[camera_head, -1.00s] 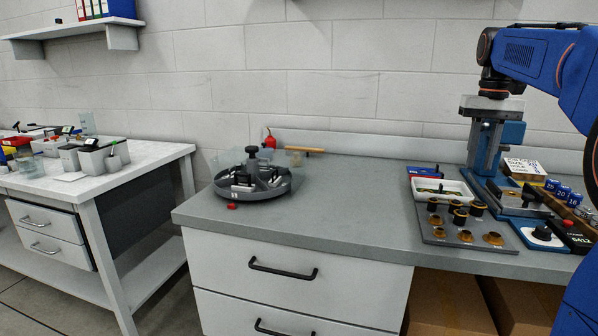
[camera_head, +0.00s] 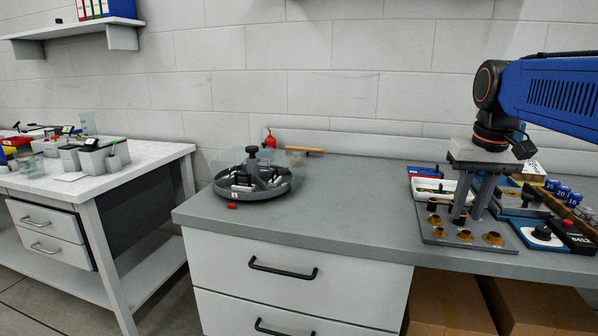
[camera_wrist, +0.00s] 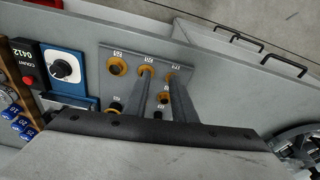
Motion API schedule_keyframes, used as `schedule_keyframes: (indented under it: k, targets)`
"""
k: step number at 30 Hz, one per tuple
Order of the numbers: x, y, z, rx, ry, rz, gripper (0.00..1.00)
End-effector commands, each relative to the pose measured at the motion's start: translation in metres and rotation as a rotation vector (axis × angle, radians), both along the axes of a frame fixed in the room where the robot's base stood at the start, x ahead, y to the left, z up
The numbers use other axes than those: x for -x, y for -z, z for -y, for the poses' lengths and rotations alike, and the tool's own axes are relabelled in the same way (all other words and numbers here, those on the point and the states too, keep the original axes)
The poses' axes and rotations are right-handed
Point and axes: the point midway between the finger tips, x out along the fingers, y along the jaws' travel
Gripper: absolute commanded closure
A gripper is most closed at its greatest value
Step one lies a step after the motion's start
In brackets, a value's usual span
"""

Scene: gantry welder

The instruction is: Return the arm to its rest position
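My gripper (camera_head: 467,214) hangs pointing down from my blue arm at the right of the head view. Its two grey fingers are apart, with nothing seen between them. In the head view they overlap the grey plate (camera_head: 433,236) of brass-coloured cups. In the wrist view my gripper (camera_wrist: 157,74) shows its fingers over the same plate (camera_wrist: 135,60), with a gap between the tips. Whether the fingertips touch anything cannot be told. The gripper's palm hides part of the wrist view.
A round grey tray (camera_head: 276,194) with a black knob stands left on the grey bench (camera_head: 340,205). A white tray (camera_head: 424,190), a counter box (camera_head: 567,236), a dial block (camera_head: 541,234) and blue cylinders (camera_head: 562,191) crowd the right. The bench middle is clear.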

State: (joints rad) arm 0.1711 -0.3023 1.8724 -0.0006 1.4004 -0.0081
Motion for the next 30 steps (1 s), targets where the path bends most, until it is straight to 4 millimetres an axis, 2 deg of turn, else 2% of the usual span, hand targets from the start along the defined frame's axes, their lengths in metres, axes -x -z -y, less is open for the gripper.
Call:
schedule_keyframes:
  k: [1, 3, 8, 18, 24, 30]
  targets:
    - [0.015, 0.01, -0.008, 0.003, -0.012, 0.016, 0.76]
    - [0.032, 0.025, -0.017, 0.006, -0.029, 0.038, 0.76]
    - [0.071, 0.062, -0.034, 0.012, -0.063, 0.089, 0.76]
    - [0.147, 0.151, -0.061, 0.019, -0.136, 0.196, 0.76]
    - [0.172, 0.187, -0.068, 0.019, -0.16, 0.233, 0.76]
    - [0.177, 0.196, -0.069, 0.019, -0.166, 0.243, 0.76]
